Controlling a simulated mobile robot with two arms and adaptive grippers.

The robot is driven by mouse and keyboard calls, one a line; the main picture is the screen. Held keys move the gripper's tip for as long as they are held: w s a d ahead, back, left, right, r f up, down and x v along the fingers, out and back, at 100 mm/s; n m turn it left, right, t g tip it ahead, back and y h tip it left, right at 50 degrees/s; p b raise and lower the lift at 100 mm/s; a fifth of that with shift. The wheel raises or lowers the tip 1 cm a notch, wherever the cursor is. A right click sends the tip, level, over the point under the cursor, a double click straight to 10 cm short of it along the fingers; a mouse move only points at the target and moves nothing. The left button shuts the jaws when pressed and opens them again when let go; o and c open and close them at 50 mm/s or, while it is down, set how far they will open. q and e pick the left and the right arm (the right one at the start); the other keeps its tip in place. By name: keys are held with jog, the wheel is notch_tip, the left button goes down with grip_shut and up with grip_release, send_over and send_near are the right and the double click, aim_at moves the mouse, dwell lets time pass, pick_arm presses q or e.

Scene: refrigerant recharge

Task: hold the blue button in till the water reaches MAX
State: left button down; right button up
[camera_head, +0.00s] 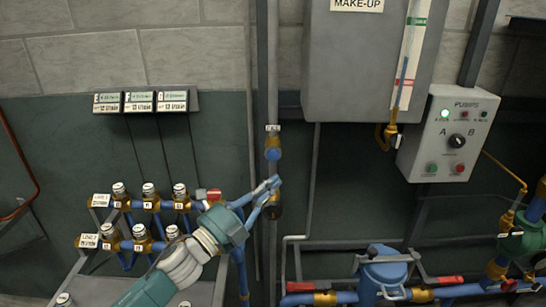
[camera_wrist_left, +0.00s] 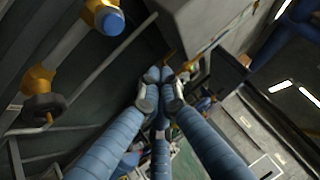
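The blue button (camera_head: 273,154) sits in a brass fitting under a small label on the vertical pipe. The wrist view shows a round blue cap on a brass fitting (camera_wrist_left: 110,22), apparently this button. My left gripper (camera_head: 275,187) is just below the button, apart from it. Its fingers (camera_wrist_left: 157,76) converge to nearly touching tips with nothing visible between them. The grey make-up tank (camera_head: 370,65) carries a sight tube on a white strip (camera_head: 410,45), with a green mark high and a red mark low. My right gripper is out of view.
A dark round knob (camera_head: 275,211) is on the pipe below my fingertips. Several blue valves with white caps (camera_head: 150,205) stand at left. The pump panel (camera_head: 450,135) is at right with a green lamp lit. A blue pump (camera_head: 385,270) with red-handled valves is at lower right.

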pick_arm(q)
jog(key=b, duration=0.4)
send_near(278, 154)
jog(key=shift+w+d+r, duration=0.25)
jog(key=shift+w+d, duration=0.2)
jog(key=shift+d, duration=0.3)
jog(key=shift+w+d+r, duration=0.25)
jog(key=shift+w+d, duration=0.2)
jog(key=shift+d, duration=0.35)
jog(key=shift+w+d+r, duration=0.25)
jog(key=shift+w+d, duration=0.2)
jog(key=shift+d, duration=0.3)
jog(key=shift+w, duration=0.2)
jog(key=shift+w, duration=0.25)
jog(key=shift+w+b, duration=0.3)
jog(key=shift+w, duration=0.2)
dwell(4.0)
